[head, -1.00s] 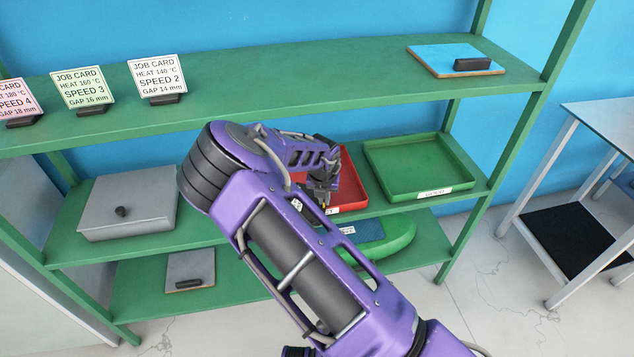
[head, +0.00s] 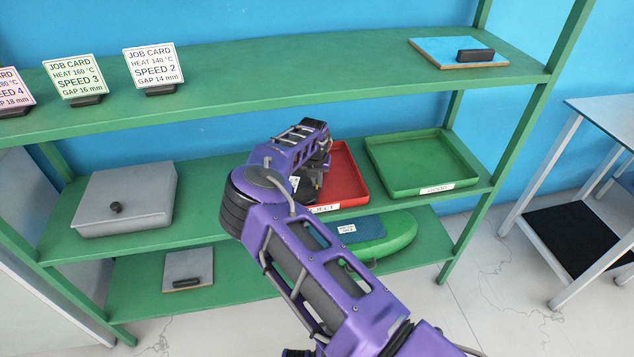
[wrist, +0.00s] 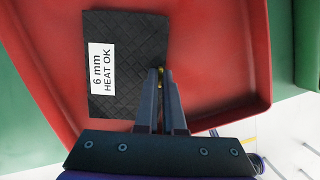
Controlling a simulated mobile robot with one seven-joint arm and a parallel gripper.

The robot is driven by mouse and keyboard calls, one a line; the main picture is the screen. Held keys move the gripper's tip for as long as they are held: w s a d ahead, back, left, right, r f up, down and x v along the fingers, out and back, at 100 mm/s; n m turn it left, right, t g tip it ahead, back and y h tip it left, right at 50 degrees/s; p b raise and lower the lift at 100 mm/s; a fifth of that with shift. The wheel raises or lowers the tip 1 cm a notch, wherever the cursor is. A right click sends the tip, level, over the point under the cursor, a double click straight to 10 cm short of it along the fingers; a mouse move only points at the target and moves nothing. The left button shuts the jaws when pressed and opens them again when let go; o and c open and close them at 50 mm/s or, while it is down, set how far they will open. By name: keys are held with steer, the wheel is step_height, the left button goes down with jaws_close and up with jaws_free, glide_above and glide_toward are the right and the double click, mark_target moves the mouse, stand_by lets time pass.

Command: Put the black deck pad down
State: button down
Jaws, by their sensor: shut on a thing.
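The black deck pad (wrist: 138,45) shows in the wrist view with a quilted surface and a white label reading "6 mm HEAT OK". My gripper (wrist: 162,74) is shut on the pad near its lower right edge. The pad is over the floor of the red tray (wrist: 225,60); I cannot tell whether it touches it. In the head view the red tray (head: 345,172), marked as the reject tray, stands on the middle shelf. My arm hides its left part and most of the pad and gripper there.
A green tray (head: 425,160) stands right of the red one. A grey lidded box (head: 128,195) is at the left. The upper shelf (head: 290,85) is close above.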

steer(key=shift+f+b, duration=0.2)
steer(key=shift+b, duration=0.1)
steer(key=c, duration=1)
jaws_free()
steer(key=shift+r, duration=0.1)
steer(key=shift+r, duration=0.1)
steer(key=shift+r+p, duration=0.25)
steer(key=shift+p, duration=0.25)
steer(key=v, duration=0.2)
steer(key=shift+r, duration=0.4)
steer(key=s, duration=0.4)
steer(key=s+a, duration=0.1)
steer(key=s, duration=0.7)
steer(key=shift+s+a+f, duration=0.1)
steer(key=shift+a, duration=0.05)
